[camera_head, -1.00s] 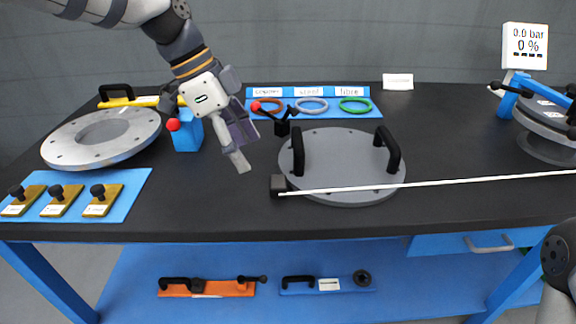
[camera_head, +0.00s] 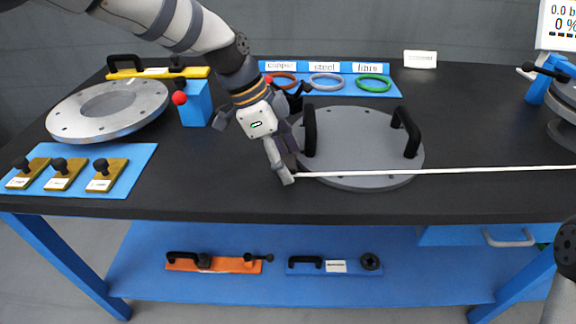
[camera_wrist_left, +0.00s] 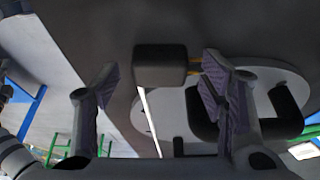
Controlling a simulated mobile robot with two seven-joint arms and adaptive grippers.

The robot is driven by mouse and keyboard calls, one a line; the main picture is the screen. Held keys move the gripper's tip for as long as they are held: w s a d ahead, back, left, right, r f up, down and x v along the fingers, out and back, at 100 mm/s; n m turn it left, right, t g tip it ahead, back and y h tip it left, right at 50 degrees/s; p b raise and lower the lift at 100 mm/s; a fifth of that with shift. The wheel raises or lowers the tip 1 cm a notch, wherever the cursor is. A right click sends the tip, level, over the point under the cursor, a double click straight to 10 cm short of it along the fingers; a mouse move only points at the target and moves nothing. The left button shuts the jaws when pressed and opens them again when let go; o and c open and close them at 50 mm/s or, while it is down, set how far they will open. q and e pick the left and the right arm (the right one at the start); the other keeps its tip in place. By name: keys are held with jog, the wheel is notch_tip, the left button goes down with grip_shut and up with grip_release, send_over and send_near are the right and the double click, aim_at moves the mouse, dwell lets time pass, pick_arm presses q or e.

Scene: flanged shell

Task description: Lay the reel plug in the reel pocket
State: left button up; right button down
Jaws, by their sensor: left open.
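The reel plug appears to be the black block (camera_wrist_left: 160,66) in the left wrist view, with gold pins on its right side and a white cord (camera_wrist_left: 149,118) trailing from it. It lies between the spread fingers of my left gripper (camera_wrist_left: 157,80), with gaps visible on both sides. In the head view my left gripper (camera_head: 284,172) is at the table's front middle and hides the plug. The cord (camera_head: 450,171) runs right from there across the grey lid. I cannot make out the reel pocket. My right gripper is out of view.
The grey lid (camera_head: 350,125) with two black handles is just right of my left gripper. A flanged ring (camera_head: 75,128), a blue block (camera_head: 195,105) and a blue tray of labelled pieces (camera_head: 128,155) stand left. Coloured rings lie behind on a blue strip (camera_head: 308,90).

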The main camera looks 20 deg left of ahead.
pick_arm(q)
jog(key=c, duration=1.3)
jog(key=shift+r, duration=0.1)
jog(key=shift+c, duration=0.2)
